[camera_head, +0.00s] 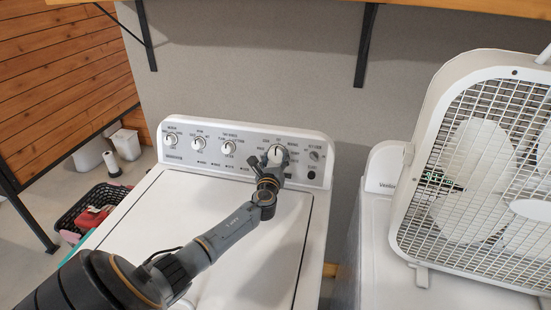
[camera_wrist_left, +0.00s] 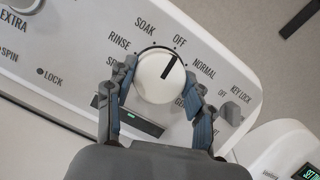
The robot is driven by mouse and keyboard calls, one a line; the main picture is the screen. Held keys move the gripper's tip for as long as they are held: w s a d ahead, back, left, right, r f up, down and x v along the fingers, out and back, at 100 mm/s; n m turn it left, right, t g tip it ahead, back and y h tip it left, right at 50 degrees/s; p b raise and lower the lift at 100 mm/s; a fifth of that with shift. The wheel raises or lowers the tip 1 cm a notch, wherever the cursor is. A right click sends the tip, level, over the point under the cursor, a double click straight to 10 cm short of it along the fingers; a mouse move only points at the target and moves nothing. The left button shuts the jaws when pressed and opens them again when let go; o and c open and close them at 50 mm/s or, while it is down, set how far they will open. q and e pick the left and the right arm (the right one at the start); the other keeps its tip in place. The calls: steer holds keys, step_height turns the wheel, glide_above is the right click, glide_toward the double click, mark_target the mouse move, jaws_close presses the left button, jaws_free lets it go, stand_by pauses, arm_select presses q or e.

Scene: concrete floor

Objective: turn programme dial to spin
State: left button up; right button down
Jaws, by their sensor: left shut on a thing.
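The programme dial (camera_head: 276,153) is a round white knob at the right part of the washer's control panel (camera_head: 240,143). In the left wrist view the dial (camera_wrist_left: 160,77) has a dark pointer line directed at OFF. SOAK, RINSE and a partly covered label starting "SP" run round its left side; NORMAL is on its right. My left gripper (camera_head: 270,167) reaches over the washer lid to the dial. Its fingers (camera_wrist_left: 165,85) are on either side of the knob, shut on it. Lower labels are partly hidden by the fingers. My right gripper is not in view.
Three smaller knobs sit farther left on the panel, including one (camera_head: 228,147). A white box fan (camera_head: 480,165) stands on another white appliance (camera_head: 385,200) at right. A shelf with black brackets (camera_head: 367,45) hangs above. A black basket (camera_head: 85,205) is on the floor at left.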

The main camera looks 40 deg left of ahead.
arm_select(q)
steer(key=n+g+y, duration=0.1)
steer(key=n, duration=0.3)
steer(key=n+g, duration=0.1)
steer(key=n, duration=0.2)
steer(key=shift+n+g+y, duration=0.3)
steer(key=n+g, duration=0.1)
steer(key=n, duration=0.2)
steer(key=shift+d+r, duration=0.1)
steer(key=n+g, duration=0.1)
steer(key=n, duration=0.3)
steer(key=shift+w+p, duration=0.1)
steer(key=shift+p, duration=0.3)
steer(key=n+p, duration=0.1)
steer(key=n, duration=0.1)
steer(key=n+g+h+p, duration=0.1)
steer(key=n, duration=0.2)
steer(key=shift+r+h, duration=0.15)
steer(key=shift+h, duration=0.15)
steer(key=n+h+p, duration=0.1)
steer(key=n, duration=0.2)
steer(key=shift+g, duration=0.3)
steer(key=shift+n+h+p, duration=0.3)
steer(key=shift+n+p, duration=0.25)
steer(key=shift+n, duration=0.25)
